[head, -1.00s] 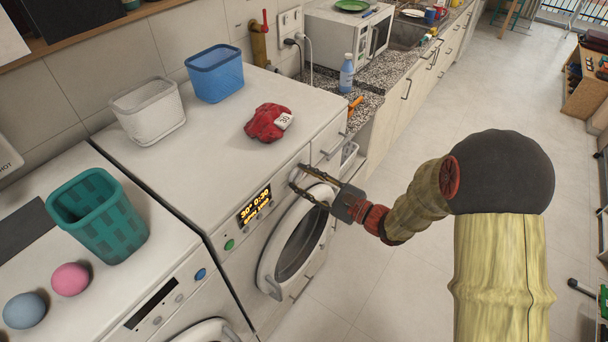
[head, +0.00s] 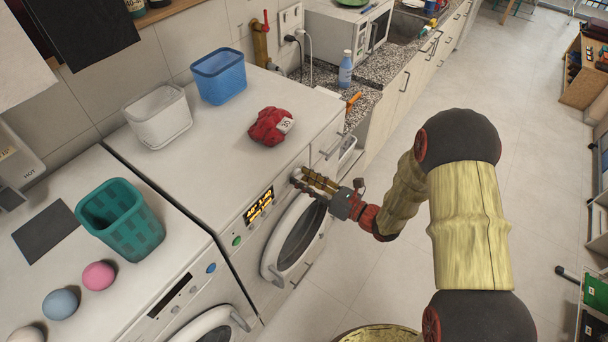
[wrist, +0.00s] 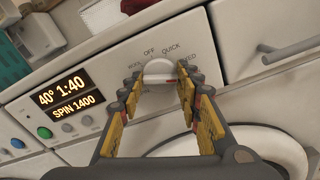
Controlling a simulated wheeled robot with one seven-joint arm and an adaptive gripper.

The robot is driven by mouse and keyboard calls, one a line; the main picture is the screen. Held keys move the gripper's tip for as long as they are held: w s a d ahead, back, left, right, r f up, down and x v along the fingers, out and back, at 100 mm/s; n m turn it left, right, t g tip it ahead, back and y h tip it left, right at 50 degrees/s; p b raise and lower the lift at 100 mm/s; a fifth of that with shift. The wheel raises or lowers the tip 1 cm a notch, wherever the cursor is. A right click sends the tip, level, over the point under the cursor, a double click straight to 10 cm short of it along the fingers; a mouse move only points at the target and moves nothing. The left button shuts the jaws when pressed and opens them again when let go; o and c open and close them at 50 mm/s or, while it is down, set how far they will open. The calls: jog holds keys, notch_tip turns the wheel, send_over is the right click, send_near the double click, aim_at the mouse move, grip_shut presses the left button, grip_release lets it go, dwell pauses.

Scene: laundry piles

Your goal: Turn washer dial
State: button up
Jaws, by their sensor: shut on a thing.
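The washer (head: 235,155) has a white front with a round dial on its control panel. In the wrist view the white dial (wrist: 158,68) sits between my fingertips, with "OFF" and "QUICK" printed above it and other labels partly hidden by the fingers. My gripper (wrist: 158,82) is shut on the dial, one finger on each side. In the head view my gripper (head: 306,181) reaches the panel from the right and mostly covers the dial. The lit display (wrist: 72,95) left of the dial reads 40°, 1:40 and SPIN 1400.
The round door (head: 295,240) is below my gripper. A red cloth (head: 270,127), white basket (head: 160,115) and blue basket (head: 219,75) stand on top. The floor at right is open.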

jog(key=shift+m+p, duration=0.6)
jog(key=shift+m, duration=0.2)
jog(key=shift+f, duration=0.1)
jog(key=o, duration=1.1)
jog(key=shift+c, duration=0.2)
jog(key=shift+o, duration=0.5)
jog(key=v, duration=1.2)
